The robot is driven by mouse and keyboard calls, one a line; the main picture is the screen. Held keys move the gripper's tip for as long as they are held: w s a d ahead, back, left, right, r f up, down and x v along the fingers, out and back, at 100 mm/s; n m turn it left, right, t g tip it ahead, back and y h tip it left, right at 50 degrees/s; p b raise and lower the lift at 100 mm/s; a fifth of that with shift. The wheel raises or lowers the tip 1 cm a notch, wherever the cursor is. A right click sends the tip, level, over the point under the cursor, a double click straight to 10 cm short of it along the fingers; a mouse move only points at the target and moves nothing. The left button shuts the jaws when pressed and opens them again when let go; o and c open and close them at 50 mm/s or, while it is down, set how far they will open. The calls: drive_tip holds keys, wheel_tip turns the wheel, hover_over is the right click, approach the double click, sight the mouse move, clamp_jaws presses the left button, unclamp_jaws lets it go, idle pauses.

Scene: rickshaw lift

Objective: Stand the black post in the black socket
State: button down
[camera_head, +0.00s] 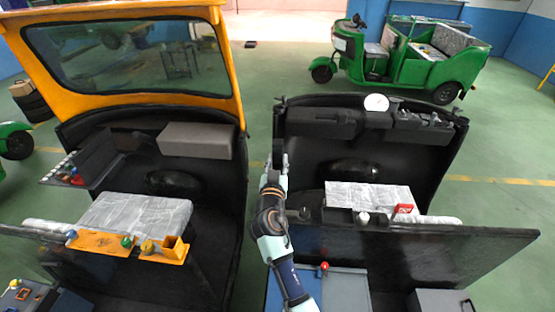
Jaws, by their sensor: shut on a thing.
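My gripper (279,160) is at the end of my arm, at the middle of the view, by the left edge of the right-hand dark rickshaw cab. It is small and seen from behind. It is shut on a dark upright piece that I take to be the black post (278,146); its outline is hard to separate from the gripper and the dark cab. I cannot pick out the black socket for certain among the dark parts on the right-hand cab.
The right cab has a wrapped seat (370,193), a round white gauge (376,102), a red box (404,210) and a long dark front panel (450,248). A yellow-framed cab (235,70) stands left with an orange tray (105,243). A green rickshaw (425,68) is behind.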

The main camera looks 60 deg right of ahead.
wheel_tip(320, 180, down, 3)
drive_tip(key=b, duration=0.3)
drive_tip(key=shift+f+b, duration=0.15)
drive_tip(key=shift+b, duration=0.25)
drive_tip(key=shift+f+b, duration=0.1)
drive_tip(key=shift+b, duration=0.95)
idle(0.9)
drive_tip(key=shift+f+b, duration=0.4)
drive_tip(key=shift+b, duration=0.25)
drive_tip(key=shift+f, duration=0.2)
drive_tip(key=shift+f+b, duration=0.35)
drive_tip(key=shift+b, duration=0.35)
drive_tip(key=shift+f+b, duration=0.25)
drive_tip(key=shift+b, duration=0.1)
drive_tip(key=shift+f+b, duration=0.9)
drive_tip(key=shift+b, duration=0.1)
drive_tip(key=shift+f, duration=0.1)
